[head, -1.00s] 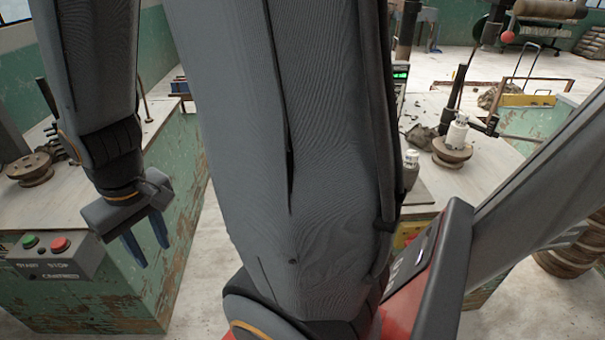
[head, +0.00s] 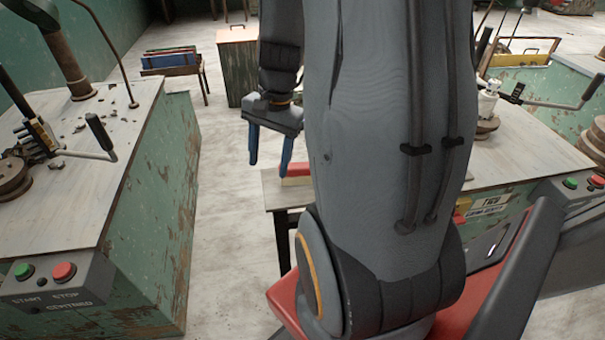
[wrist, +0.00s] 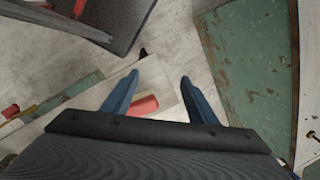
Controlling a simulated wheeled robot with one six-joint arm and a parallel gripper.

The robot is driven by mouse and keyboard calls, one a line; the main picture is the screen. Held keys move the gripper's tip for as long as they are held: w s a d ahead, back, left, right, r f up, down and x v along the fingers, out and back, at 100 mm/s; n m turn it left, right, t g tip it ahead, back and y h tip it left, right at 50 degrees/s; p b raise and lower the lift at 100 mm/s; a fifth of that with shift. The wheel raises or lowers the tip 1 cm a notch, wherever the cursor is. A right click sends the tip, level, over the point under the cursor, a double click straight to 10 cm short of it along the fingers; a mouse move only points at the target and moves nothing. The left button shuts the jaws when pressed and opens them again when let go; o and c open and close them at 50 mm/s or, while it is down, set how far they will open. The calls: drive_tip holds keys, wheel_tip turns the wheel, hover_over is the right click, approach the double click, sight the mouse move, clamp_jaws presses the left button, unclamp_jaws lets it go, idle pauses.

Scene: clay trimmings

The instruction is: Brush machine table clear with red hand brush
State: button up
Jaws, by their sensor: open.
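My gripper (head: 268,163) hangs open and empty in the head view, over the gap between two green machines. What looks like the red hand brush (head: 297,170), with a pale lower part, lies on a small bench (head: 285,200) just right of the fingers, partly hidden by my arm. In the wrist view a red piece (wrist: 142,105) shows between the open fingers (wrist: 160,85), nearer the left one; I see no contact. The left machine table (head: 75,185) carries scattered dark clay trimmings (head: 80,127). The right machine table (head: 525,150) is partly covered by my arm.
A wheel head (head: 12,178) and crank handle (head: 100,135) stand on the left table, with a start/stop box (head: 50,280) in front. A white bottle-like piece (head: 487,100) stands on the right table. Bare floor (head: 225,240) lies between machines. A cabinet (head: 235,65) stands behind.

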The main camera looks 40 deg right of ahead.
sight(306, 165)
drive_tip(key=d+f+m, duration=0.1)
drive_tip(key=d+m, duration=0.3)
drive_tip(key=s+d+f+m+t+y, duration=0.1)
drive_tip(key=d+m, duration=0.3)
drive_tip(key=d, duration=0.1)
drive_tip(key=d+f+m, duration=0.1)
drive_tip(key=d+m, duration=0.3)
drive_tip(key=d, duration=0.1)
drive_tip(key=shift+s+f+t+y+b, duration=0.15)
drive_tip(key=shift+s+t+y+b, duration=0.2)
drive_tip(key=shift+t+y+b, duration=0.05)
drive_tip(key=shift+d+f, duration=0.1)
drive_tip(key=shift+f, duration=0.05)
drive_tip(key=shift+w+f, duration=0.15)
drive_tip(key=shift+f, duration=0.25)
drive_tip(key=shift+a+p+x, duration=0.25)
drive_tip(key=shift+p+x, duration=0.05)
drive_tip(key=shift+x, duration=1.4)
drive_tip(key=shift+a+p+x, duration=0.2)
drive_tip(key=shift+p+x, duration=0.1)
drive_tip(key=shift+x, duration=1.35)
drive_tip(key=shift+r, duration=0.2)
drive_tip(key=c, duration=1.2)
